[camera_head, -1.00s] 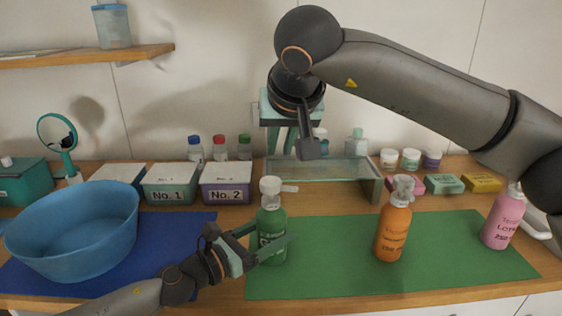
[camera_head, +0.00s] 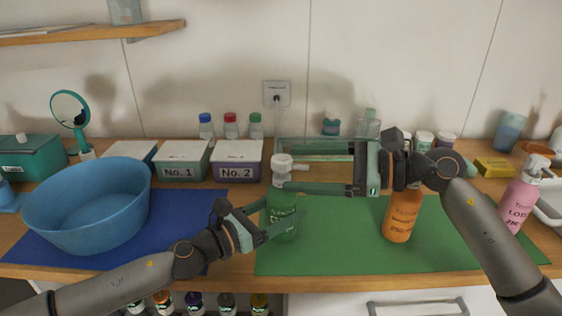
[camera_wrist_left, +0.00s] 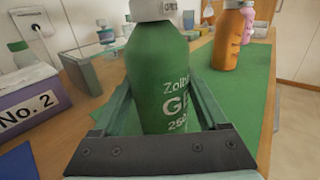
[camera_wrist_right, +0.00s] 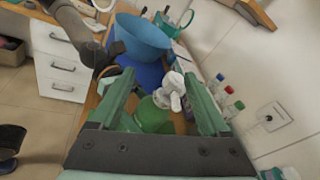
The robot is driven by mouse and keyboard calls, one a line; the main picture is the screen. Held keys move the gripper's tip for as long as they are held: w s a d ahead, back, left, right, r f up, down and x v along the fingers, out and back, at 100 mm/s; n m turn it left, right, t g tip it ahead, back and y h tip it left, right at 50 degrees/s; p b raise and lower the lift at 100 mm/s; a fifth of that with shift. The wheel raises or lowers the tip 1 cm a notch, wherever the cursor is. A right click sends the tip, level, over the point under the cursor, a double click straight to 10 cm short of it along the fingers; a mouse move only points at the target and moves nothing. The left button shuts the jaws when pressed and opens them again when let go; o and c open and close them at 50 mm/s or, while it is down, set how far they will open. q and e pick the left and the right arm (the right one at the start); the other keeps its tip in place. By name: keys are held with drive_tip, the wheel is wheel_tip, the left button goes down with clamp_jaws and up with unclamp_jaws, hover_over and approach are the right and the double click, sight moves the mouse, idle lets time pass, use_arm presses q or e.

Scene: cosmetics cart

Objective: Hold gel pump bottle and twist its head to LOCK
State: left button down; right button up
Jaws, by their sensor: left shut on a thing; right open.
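The green gel pump bottle (camera_head: 282,212) stands upright on the green mat (camera_head: 330,255) with its white pump head (camera_head: 281,166) on top. My left gripper (camera_head: 272,222) is shut around the bottle's body; its fingers flank the bottle (camera_wrist_left: 160,85) in the left wrist view. My right gripper (camera_head: 290,172) is open, reaching in from the right at head height. In the right wrist view the white head (camera_wrist_right: 172,88) lies between the spread fingers (camera_wrist_right: 165,95). I cannot tell whether either finger touches it.
An orange bottle (camera_head: 402,218) stands right of the gel bottle, partly behind my right gripper. A pink lotion bottle (camera_head: 520,195) is at the right. A blue basin (camera_head: 88,205) sits on the blue mat at left. Boxes No. 1 (camera_head: 181,162) and No. 2 (camera_head: 236,164) stand behind.

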sight(296, 166)
drive_tip(key=d+f+m+t+y, duration=0.1)
drive_tip(key=d+f+m+t, duration=0.15)
drive_tip(key=d+m, duration=0.4)
drive_tip(key=shift+t, duration=0.35)
drive_tip(key=x, duration=1.1)
drive_tip(key=shift+w+a+r, duration=0.1)
drive_tip(key=shift+a+r, duration=0.1)
clamp_jaws()
